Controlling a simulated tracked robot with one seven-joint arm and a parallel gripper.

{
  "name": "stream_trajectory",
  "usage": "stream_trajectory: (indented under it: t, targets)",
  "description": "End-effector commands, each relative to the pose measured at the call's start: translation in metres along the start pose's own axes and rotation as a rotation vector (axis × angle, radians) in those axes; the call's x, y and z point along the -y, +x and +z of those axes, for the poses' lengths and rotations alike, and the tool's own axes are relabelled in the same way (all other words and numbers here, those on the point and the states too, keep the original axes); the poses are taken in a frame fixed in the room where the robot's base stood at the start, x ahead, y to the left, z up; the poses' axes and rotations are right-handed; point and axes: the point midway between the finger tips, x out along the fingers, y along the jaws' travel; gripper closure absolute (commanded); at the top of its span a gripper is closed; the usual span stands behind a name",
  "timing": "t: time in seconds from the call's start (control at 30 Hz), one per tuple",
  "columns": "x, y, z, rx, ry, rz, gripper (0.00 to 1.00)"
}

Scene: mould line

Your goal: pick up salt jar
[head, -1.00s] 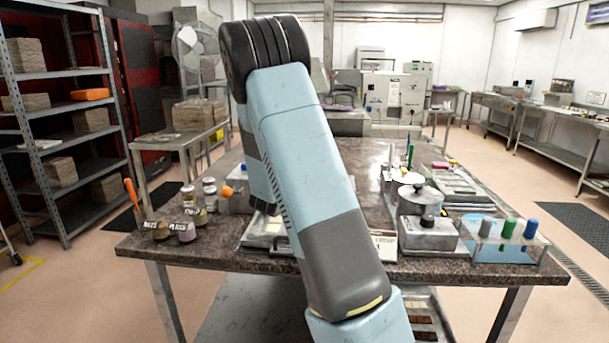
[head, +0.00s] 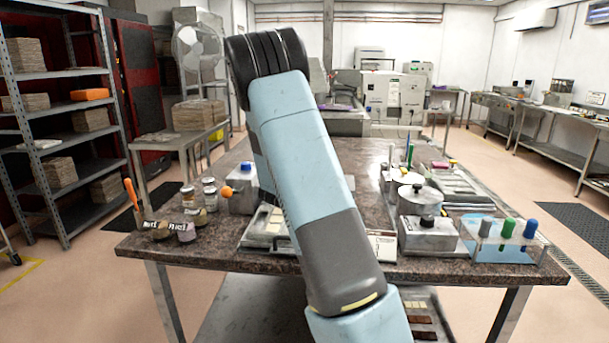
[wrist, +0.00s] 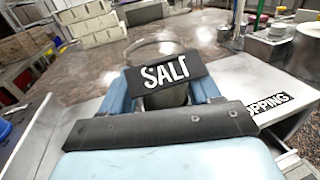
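The salt jar (wrist: 166,94) shows in the wrist view between the two blue fingers of my gripper (wrist: 166,100). A dark plate with white letters "SALT" faces the camera and covers much of the jar. A clear round rim shows above the plate. The fingers lie close against both sides of the jar, and my gripper appears shut on it. Whether the jar's base touches anything is hidden. In the head view my arm hides both gripper and salt jar.
A steel pot (head: 430,234), a rack of coloured tubes (head: 506,243) and trays stand at right. A tray labelled "TOPPING" (wrist: 270,103) is right of my gripper.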

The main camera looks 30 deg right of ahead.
Motion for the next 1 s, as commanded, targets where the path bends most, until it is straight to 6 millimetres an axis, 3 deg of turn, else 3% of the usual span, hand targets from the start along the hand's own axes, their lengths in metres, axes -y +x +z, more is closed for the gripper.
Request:
stream_trajectory:
  t: [0.37,0.73,0.9,1.0]
  targets:
    - [0.000,0.000,0.000,0.000,0.000,0.000,0.75]
    - [-0.001,0.000,0.008,0.002,0.002,0.000,0.76]
    - [-0.001,-0.001,0.034,0.003,0.006,0.001,0.76]
    - [0.011,-0.008,0.048,0.001,0.004,0.000,0.76]
